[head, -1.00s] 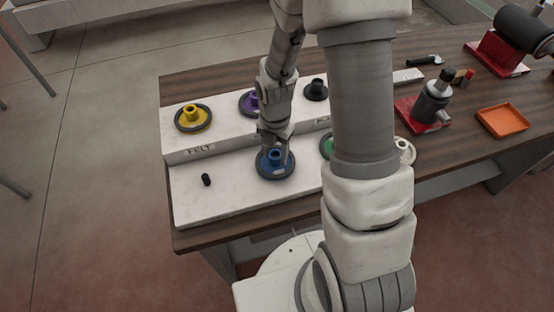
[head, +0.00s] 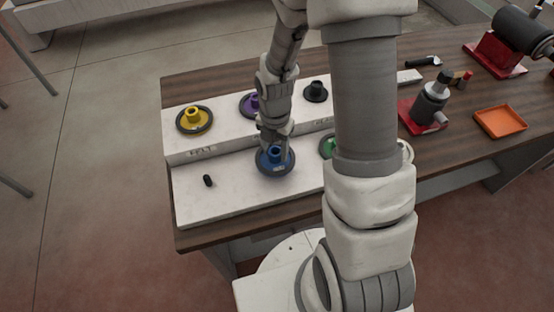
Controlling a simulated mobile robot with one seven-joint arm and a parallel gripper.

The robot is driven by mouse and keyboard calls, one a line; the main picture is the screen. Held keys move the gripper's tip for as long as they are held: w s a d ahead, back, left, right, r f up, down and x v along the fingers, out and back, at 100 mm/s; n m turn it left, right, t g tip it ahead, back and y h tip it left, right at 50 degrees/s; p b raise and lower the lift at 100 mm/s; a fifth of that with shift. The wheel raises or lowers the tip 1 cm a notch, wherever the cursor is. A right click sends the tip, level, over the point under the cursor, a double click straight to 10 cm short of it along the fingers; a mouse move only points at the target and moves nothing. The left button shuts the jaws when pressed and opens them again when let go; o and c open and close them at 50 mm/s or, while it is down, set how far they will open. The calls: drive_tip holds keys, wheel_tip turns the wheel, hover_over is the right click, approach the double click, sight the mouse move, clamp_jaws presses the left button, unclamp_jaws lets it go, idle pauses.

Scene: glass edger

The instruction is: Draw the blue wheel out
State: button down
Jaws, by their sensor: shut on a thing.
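The blue wheel (head: 276,164) is a blue disc with a dark rim and a raised hub. It is at the lower step of the white stepped rack (head: 230,203), in the middle of the head view. My gripper (head: 275,146) comes down from above and is shut on the blue wheel at its hub. The fingertips are small and partly merge with the hub. Whether the wheel touches the rack or is slightly above it, I cannot tell.
A bare black peg (head: 208,180) stands left of the blue wheel. Yellow (head: 194,119), purple (head: 249,104) and black (head: 315,92) wheels sit on the upper step. A green wheel (head: 326,148) is partly behind my arm. A red-based device (head: 430,105) and orange tray (head: 500,122) stand right.

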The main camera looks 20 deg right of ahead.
drive_tip(key=shift+r+p, duration=1.55)
drive_tip(key=shift+r, duration=0.55)
wheel_tip(320, 180, up, 4)
drive_tip(key=p, duration=0.3)
